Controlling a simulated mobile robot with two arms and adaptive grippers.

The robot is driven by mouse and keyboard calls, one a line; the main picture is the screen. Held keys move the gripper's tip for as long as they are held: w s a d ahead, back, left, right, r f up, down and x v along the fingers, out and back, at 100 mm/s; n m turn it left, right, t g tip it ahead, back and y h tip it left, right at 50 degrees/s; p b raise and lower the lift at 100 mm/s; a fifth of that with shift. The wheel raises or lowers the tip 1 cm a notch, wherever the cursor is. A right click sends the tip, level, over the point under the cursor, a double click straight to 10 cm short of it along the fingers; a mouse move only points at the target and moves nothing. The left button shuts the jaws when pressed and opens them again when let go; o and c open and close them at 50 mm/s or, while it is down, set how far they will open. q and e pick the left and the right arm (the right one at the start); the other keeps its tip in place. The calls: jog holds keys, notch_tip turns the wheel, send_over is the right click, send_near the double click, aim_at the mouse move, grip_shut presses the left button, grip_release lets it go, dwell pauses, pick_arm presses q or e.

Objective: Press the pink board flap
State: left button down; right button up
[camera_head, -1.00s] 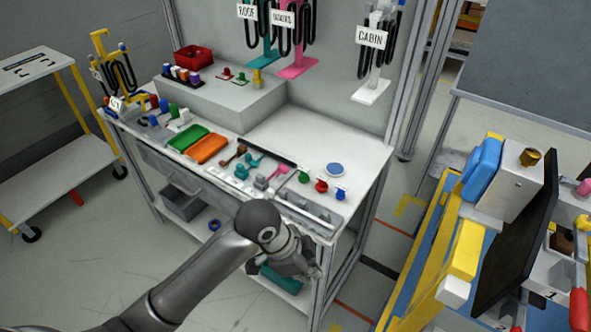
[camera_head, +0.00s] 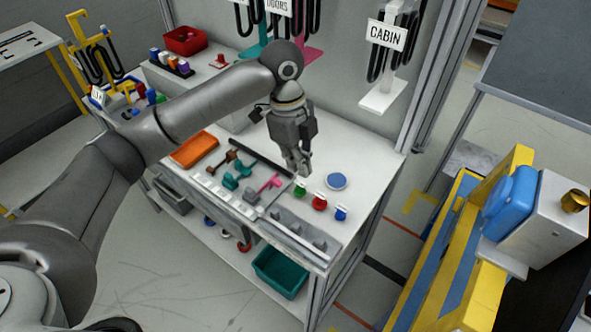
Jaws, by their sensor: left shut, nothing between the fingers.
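A small pink T-shaped piece (camera_head: 268,186) lies on the white workbench (camera_head: 365,190), among small coloured parts. I cannot tell whether it is the pink board flap; no other pink flap shows clearly. My left gripper (camera_head: 300,172) points down over the bench with its fingers shut and empty. It is just right of the pink piece and close above a green knob (camera_head: 300,190). I cannot tell whether the fingertips touch anything. My right gripper is out of view.
Red (camera_head: 320,202) and blue (camera_head: 341,213) knobs and a blue disc (camera_head: 337,181) are right of the gripper. A hanger marked CABIN (camera_head: 386,37) stands behind. A yellow frame with a blue part (camera_head: 509,190) is at the right. Floor between is clear.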

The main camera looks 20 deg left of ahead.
aim_at(276, 186)
pick_arm(q)
jog(key=f, duration=0.3)
jog(key=s+d+f, duration=0.1)
jog(key=f, duration=0.2)
jog(key=f+p, duration=0.1)
jog(key=f, duration=0.2)
jog(key=shift+s+d+f, duration=0.15)
jog(key=shift+s+d, duration=0.05)
jog(key=shift+d, duration=0.05)
jog(key=shift+w+a+r+p, duration=0.1)
jog(key=shift+w+a+p, duration=0.15)
jog(key=shift+a, duration=0.3)
jog(key=shift+w+a+r+p, duration=0.15)
jog(key=shift+w+a, duration=0.1)
jog(key=shift+a, duration=0.3)
jog(key=shift+w+a, duration=0.2)
jog(key=shift+a, duration=0.55)
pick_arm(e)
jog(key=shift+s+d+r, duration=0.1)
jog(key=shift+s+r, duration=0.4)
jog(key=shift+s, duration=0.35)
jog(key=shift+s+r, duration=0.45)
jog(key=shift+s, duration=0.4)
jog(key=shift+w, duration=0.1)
